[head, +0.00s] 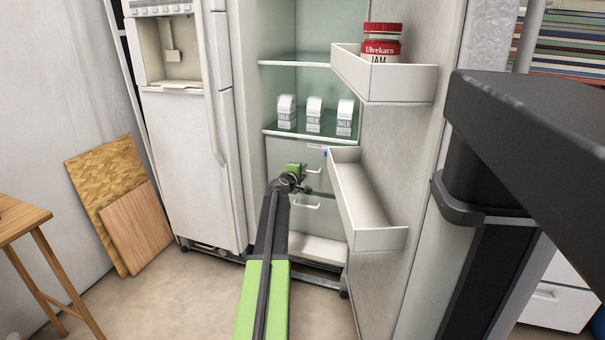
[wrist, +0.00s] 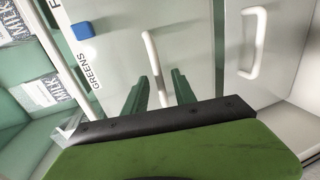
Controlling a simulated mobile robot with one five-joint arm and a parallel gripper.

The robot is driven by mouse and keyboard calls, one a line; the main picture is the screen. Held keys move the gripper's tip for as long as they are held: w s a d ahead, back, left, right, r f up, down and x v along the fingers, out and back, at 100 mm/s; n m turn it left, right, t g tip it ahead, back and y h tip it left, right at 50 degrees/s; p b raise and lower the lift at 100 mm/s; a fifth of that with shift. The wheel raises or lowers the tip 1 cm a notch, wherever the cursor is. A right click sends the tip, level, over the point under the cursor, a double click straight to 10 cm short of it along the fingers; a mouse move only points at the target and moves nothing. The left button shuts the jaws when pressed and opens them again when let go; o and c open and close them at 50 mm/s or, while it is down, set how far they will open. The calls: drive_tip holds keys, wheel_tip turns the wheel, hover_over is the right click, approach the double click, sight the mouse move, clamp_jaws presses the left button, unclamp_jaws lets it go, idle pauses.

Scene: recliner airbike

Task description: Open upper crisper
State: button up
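The upper crisper (head: 284,158) is a pale drawer front under the milk shelf in the open fridge. It looks closed. In the wrist view, the sideways-turned upper crisper (wrist: 115,45) bears a "GREENS" label and a blue block (wrist: 84,29). Its white bar handle (wrist: 154,62) runs down between my fingers. My gripper (head: 297,171) is in front of this drawer, near its handle (head: 313,171). In the wrist view, the two green fingers of my gripper (wrist: 160,77) are apart, one on each side of the handle. Contact cannot be told.
The lower crisper's handle (head: 306,206) is just below; it also shows in the wrist view (wrist: 252,42). The open fridge door's lower bin (head: 375,238) stands close to the right of my arm. Milk cartons (head: 314,114) stand on the shelf above. Floor (head: 190,290) is clear at left.

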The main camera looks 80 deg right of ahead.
clamp_jaws()
idle(1.1)
